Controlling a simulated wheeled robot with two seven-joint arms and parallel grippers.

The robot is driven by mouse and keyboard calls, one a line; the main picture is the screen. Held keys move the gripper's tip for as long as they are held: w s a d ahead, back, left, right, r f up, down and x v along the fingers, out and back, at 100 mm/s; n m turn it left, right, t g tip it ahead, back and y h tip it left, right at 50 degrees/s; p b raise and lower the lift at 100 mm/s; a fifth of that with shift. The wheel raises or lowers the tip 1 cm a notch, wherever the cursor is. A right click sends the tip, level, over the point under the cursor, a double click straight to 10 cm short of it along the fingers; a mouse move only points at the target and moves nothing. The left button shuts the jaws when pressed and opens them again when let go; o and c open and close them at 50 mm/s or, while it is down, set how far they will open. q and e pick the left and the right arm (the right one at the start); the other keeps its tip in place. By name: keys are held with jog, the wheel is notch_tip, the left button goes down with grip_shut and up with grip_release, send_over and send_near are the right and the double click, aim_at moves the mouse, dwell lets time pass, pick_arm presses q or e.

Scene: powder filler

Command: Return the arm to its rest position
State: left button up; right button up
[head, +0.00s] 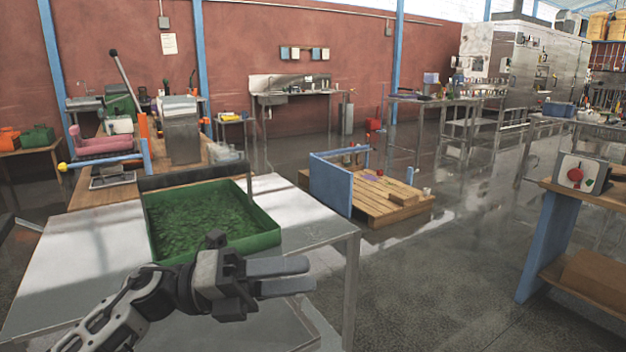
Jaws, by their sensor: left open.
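My left arm comes in from the lower left. My left gripper (286,278) is in front of the white table, its fingers pointing right. The two fingers are a little apart, with nothing between them. Behind the gripper, a green tray (270,240) full of green material sits on the white table (95,265). The gripper overlaps the tray's lower front edge in the picture; I cannot tell how far apart they are. My right gripper is not in view.
A wooden bench with a grey machine (182,130) stands behind the tray. A wooden pallet (385,205) with a blue side panel (330,184) lies on the floor. A control box (581,173) is at right. Open floor (440,270) lies between.

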pick_arm(q)
jog(key=s+a+f+n+t+y, duration=0.1)
jog(key=a+f+n+t+y, duration=0.25)
jog(key=f+n+t, duration=0.45)
jog(key=a+f+n+t+y, duration=0.25)
jog(key=f+n+y, duration=0.25)
jog(key=n, duration=0.8)
jog(key=s+a+f+n+t+y, duration=0.15)
jog(key=f+n+t+y, duration=0.35)
jog(key=n, duration=0.5)
jog(key=s+a+f+n+g+y, duration=0.3)
jog(key=s+f+n, duration=0.5)
jog(key=s+f, duration=0.4)
notch_tip(320, 180, down, 4)
jog(key=shift+s+a+f+g, duration=0.1)
jog(key=shift+s+a+g, duration=0.4)
jog(key=shift+g, duration=0.75)
jog(key=shift+a, duration=0.1)
